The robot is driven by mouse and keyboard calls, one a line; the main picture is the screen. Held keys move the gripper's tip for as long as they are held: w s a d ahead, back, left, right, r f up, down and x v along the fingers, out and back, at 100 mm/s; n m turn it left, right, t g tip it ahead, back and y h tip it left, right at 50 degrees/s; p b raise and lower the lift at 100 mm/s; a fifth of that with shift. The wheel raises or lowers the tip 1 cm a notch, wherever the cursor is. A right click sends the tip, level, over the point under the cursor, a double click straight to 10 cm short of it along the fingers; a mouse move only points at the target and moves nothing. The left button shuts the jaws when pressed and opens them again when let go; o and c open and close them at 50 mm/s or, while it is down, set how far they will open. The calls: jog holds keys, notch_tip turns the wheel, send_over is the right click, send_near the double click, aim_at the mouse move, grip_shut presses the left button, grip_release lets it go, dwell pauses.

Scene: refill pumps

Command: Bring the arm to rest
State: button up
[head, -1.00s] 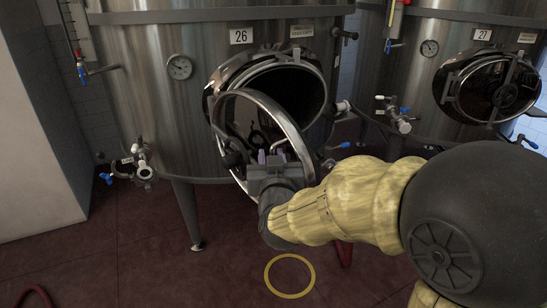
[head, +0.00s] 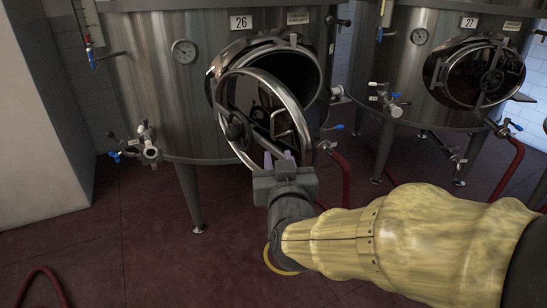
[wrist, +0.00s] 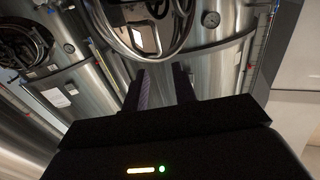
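My gripper (head: 282,162) is in front of tank 26, just below and in front of its open round hatch door (head: 266,112). In the wrist view its two fingers (wrist: 164,84) stand apart with a gap between them and nothing held. The fingers point toward the tank and the lower part of the door. In the head view they overlap the door's lower rim; I cannot tell whether they touch it. My arm in its yellow cover stretches in from the lower right.
Tank 26 (head: 165,100) has its hatch opening (head: 300,72) uncovered, with the door swung out. Valves (head: 148,150) stick out low on tank 26. Red hoses (head: 345,180) and a yellow ring (head: 268,260) are on the floor.

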jog(key=shift+s+d, duration=0.25)
jog(key=shift+s, duration=0.5)
jog(key=shift+w, duration=0.1)
jog(key=s+d+f+g+h, duration=0.1)
jog(key=d+f+g, duration=0.3)
jog(key=f, duration=0.3)
jog(key=d+f+g, duration=0.3)
jog(key=f, duration=0.4)
jog(key=s+d+f+m+g+h, duration=0.2)
jog(key=s+d+f+g, duration=0.6)
jog(key=s+d+f, duration=0.3)
notch_tip(320, 180, up, 27)
jog(key=a+p, duration=0.1)
jog(key=p, duration=2.4)
jog(key=shift+s+f, duration=0.2)
jog(key=shift+s, duration=0.05)
